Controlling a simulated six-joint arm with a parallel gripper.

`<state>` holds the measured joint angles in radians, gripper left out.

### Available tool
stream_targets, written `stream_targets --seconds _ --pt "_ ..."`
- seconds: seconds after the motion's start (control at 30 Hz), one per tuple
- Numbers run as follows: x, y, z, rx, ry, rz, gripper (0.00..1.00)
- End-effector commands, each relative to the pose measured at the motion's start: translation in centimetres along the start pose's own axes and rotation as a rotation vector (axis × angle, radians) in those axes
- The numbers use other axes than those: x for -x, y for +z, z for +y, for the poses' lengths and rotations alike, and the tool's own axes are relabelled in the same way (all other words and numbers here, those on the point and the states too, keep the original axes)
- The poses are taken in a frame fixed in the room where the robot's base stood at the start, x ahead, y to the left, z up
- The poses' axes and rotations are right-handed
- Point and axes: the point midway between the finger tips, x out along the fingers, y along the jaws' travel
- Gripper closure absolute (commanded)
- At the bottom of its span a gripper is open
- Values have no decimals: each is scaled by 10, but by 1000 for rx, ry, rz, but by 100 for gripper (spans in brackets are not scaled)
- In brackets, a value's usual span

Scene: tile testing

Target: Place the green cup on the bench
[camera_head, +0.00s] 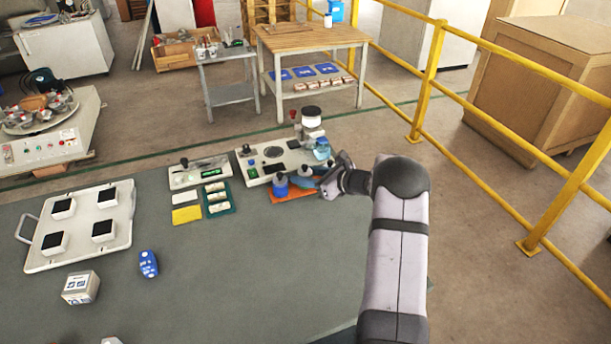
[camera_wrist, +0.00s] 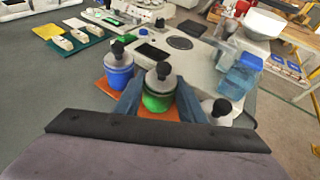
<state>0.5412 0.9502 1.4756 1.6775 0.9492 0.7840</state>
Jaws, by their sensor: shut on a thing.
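The green cup (camera_wrist: 157,101), with a grey lid and black knob, sits between the two blue-grey fingers of my gripper (camera_wrist: 158,104) in the wrist view. The fingers are shut on it from both sides. An orange mat (camera_wrist: 112,92) lies beneath; I cannot tell whether the cup touches it. In the head view my gripper (camera_head: 318,180) is at the bench's far right, and its fingers hide most of the cup. The bench (camera_head: 220,270) has a wide dark grey top.
A blue cup (camera_wrist: 118,70) stands close left of the green one. A white tester (camera_head: 262,164) stands behind. The bench's middle front is clear, right of a blue device (camera_head: 148,263).

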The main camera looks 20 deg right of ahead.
Motion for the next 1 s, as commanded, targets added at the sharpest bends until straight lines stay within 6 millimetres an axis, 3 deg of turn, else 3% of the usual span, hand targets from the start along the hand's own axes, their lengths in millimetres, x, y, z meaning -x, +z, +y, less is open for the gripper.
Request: stream_targets --seconds 0.3,0.33,0.4,0.77,1.0 --pt "-2 -6 0 1 0 -1 94" --pt "-2 -5 0 1 0 -1 59" --pt "-2 -4 0 1 0 -1 43" --pt "-2 -6 0 -1 0 2 42" --pt "16 -7 -1 0 -3 1 42"
